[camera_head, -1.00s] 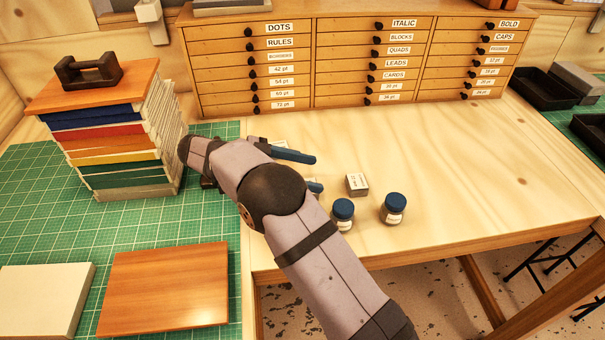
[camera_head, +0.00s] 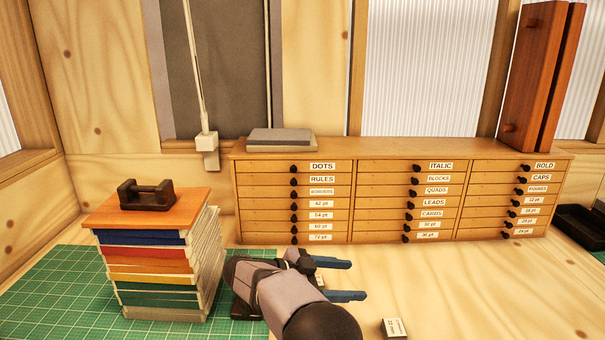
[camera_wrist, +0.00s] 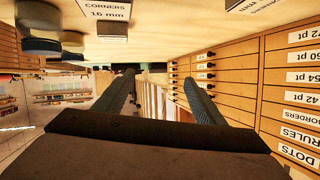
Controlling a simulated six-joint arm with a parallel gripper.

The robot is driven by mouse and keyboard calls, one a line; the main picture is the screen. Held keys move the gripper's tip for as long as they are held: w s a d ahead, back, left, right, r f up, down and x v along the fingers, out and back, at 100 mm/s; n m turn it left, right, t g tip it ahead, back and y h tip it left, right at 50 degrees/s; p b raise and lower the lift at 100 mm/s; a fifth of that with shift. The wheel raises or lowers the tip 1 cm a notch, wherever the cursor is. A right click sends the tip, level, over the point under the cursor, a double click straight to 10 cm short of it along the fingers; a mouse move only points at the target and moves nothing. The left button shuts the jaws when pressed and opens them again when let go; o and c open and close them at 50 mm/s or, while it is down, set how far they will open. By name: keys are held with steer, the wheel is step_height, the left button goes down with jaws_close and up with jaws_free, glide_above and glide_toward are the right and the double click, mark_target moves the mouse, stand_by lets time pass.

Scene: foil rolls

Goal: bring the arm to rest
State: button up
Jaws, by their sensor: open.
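My gripper (camera_head: 357,280) is open, its two blue fingers apart with nothing between them. In the head view it is over the wooden bench, right of the book stack and in front of the drawer cabinet, with the fingers pointing right. My gripper also shows in the wrist view (camera_wrist: 160,92), where the picture is upside down and the fingers reach out along the bench. My arm comes up from the bottom of the head view and hides part of the bench.
The labelled drawer cabinet (camera_head: 402,180) lines the back. A small box (camera_head: 394,328) sits front right.

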steer(key=w+r+n+t+y+p, duration=0.25)
steer(key=w+r+n+t, duration=0.25)
steer(key=w+r+t, duration=0.35)
steer(key=a+r+n+t+y, duration=0.2)
steer(key=a+r+n+y, duration=0.1)
steer(key=a+n+y, duration=0.4)
steer(key=s+f+n+g+y+p, duration=0.1)
steer(key=s+f+n+g+y, duration=0.1)
steer(key=s, duration=0.5)
steer(key=s+f+n+g+y+p, duration=0.1)
steer(key=s+f+n+g+y, duration=0.1)
steer(key=s, duration=0.6)
steer(key=s+d+f+n+g+y+p, duration=0.1)
steer(key=s+f+n+g+y, duration=0.1)
steer(key=s+f+n+g, duration=0.2)
steer(key=shift+s+f+n+g+y+p, duration=0.3)
steer(key=shift+s+f+n, duration=0.2)
steer(key=shift+s+f, duration=1.4)
steer(key=s+d+f+m+g+h+b, duration=0.1)
steer(key=s+d+f+m+g+b, duration=0.1)
steer(key=s+d+f, duration=0.3)
steer(key=s+d+f+m+g+h+b, duration=0.1)
steer(key=s+d+f+m+g+b, duration=0.1)
steer(key=s+d+f+g, duration=0.2)
steer(key=s+d+f, duration=0.1)
steer(key=s+f, duration=0.2)
steer(key=s, duration=0.4)
steer(key=shift+h+b, duration=0.3)
steer(key=shift+h, duration=0.05)
